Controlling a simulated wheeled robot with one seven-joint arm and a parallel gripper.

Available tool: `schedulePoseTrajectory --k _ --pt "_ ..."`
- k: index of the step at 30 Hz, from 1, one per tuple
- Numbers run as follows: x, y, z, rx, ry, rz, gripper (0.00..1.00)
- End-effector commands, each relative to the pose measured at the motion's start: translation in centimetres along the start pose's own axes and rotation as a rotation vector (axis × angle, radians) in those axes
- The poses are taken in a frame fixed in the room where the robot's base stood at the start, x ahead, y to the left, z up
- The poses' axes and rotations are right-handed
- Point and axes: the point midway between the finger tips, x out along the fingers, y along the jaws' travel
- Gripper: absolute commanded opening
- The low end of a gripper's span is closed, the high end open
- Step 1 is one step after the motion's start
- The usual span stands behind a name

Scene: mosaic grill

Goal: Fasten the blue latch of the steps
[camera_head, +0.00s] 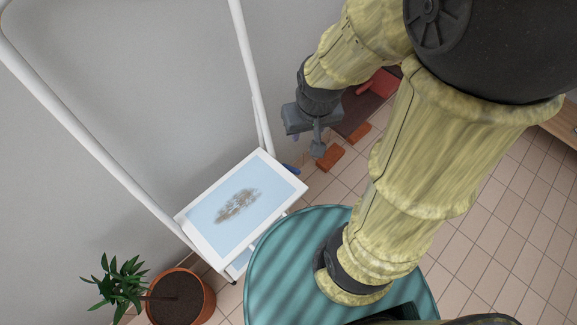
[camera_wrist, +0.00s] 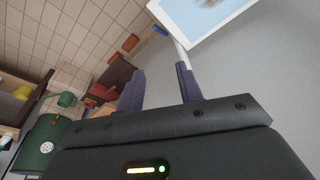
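The steps have a white tubular frame and a white platform with a pale blue, stained top (camera_head: 205,220); a corner of the platform (camera_wrist: 190,25) shows at the top of the wrist view. The small blue latch (camera_head: 291,169) is at the platform's right edge, partly hidden; a blue piece that looks like it (camera_wrist: 160,30) shows beside the platform in the wrist view. Whether it is fastened I cannot tell. My gripper (camera_head: 318,150) is up and right of the latch in the head view, apart from it. In the wrist view my gripper (camera_wrist: 160,84) is open and empty.
Orange bricks (camera_head: 330,158) lie on the tiled floor beyond the steps, near a dark mat and a red object (camera_head: 380,82). A potted plant (camera_head: 180,297) stands at the lower left. A grey wall is behind the steps. A green rounded object (camera_wrist: 42,145) is in the wrist view.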

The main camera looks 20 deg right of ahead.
Motion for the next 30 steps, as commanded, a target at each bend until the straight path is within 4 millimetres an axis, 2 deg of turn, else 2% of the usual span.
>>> schedulePoseTrajectory --k 2,7,11,30 --pt "0.0 0.0 0.0 0.0 0.0 0.0 0.32" --pt "1.3 0.0 -0.3 -0.017 -0.006 0.0 0.0" --pt "4.2 0.0 -1.2 -0.064 -0.027 0.001 0.0" --pt "23.4 0.0 -7.7 -0.424 -0.166 -0.043 0.0"
